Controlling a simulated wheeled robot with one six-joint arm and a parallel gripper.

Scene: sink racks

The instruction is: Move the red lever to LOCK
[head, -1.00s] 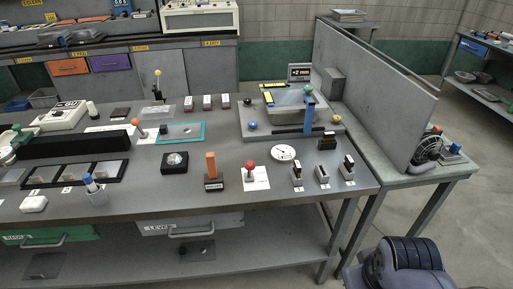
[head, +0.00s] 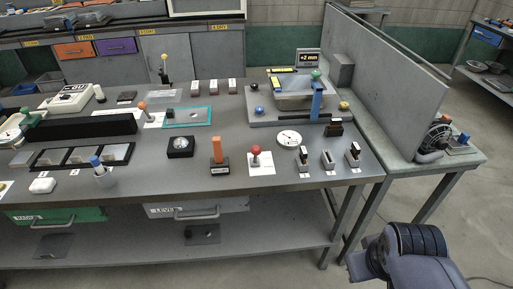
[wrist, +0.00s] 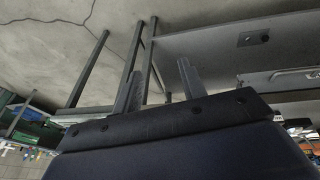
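The red lever (head: 255,151) is a red ball knob on a short stem. It stands on a white card (head: 262,166) near the front edge of the grey workbench (head: 200,186). Any LOCK marking on the card is too small to read. My gripper (wrist: 160,68) shows in the wrist view with two grey fingers apart and nothing between them. It is away from the lever, which is not seen in the wrist view. The gripper's fingers are not clear in the head view.
An orange upright handle (head: 217,150) stands left of the lever. A round white dial (head: 288,139) and several small switches (head: 328,160) stand to its right. An orange-knobbed lever (head: 143,107) is further back. A tall grey panel (head: 385,85) rises at the right. Floor is free in front.

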